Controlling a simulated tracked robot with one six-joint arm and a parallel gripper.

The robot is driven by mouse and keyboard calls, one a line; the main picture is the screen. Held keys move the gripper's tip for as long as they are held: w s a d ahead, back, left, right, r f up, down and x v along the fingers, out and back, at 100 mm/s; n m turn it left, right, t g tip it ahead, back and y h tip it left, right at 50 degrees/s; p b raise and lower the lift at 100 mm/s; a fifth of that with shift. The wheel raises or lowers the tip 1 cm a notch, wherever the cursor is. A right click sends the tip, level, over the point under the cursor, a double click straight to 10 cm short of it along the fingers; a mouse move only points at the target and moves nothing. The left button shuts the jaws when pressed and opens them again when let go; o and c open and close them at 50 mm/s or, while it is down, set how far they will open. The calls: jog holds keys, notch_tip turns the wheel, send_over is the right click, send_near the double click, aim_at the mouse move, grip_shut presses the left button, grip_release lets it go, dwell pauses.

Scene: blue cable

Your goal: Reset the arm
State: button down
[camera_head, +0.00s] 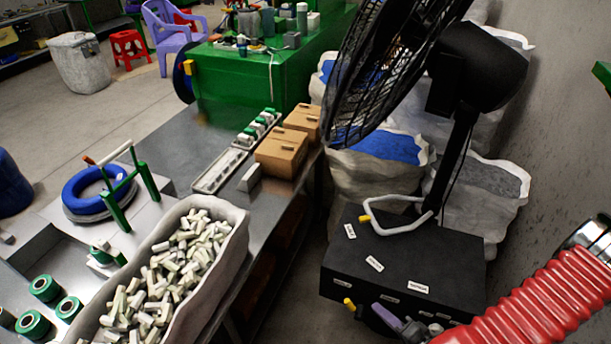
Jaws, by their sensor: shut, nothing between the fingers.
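My arm, in a red ribbed sleeve, enters at the lower right of the head view and slants across the corner. A coil of blue cable (91,189) lies at the left on a light board, beside a green-posted frame (118,186). The coil is apart from my arm, across the metal bench.
A large black fan (390,70) rises behind a black box (397,258) just left of my arm. White sacks (480,190) stand along the right wall. A bin (228,243) of pale blocks and cardboard boxes (280,153) stand on the metal bench (262,205).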

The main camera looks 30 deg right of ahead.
jog(key=s+a+r+m+g+y, duration=0.1)
jog(key=s+a+r+g+y, duration=0.2)
jog(key=a+r+g+y, duration=0.65)
jog(key=w+a+r+n+g+h, duration=0.1)
jog(key=w+r+n+h, duration=0.3)
jog(key=r, duration=0.6)
jog(key=w+a+r+n+g+h, duration=0.1)
jog(key=w+r+n+g+h, duration=0.15)
jog(key=r+n+h, duration=0.5)
jog(key=w+a+r+n+t+y, duration=0.1)
jog(key=a+r+t, duration=0.4)
jog(key=a+r, duration=0.7)
jog(key=shift+w+a+r+n, duration=0.25)
jog(key=shift+w+r+n, duration=0.45)
jog(key=shift+n, duration=0.55)
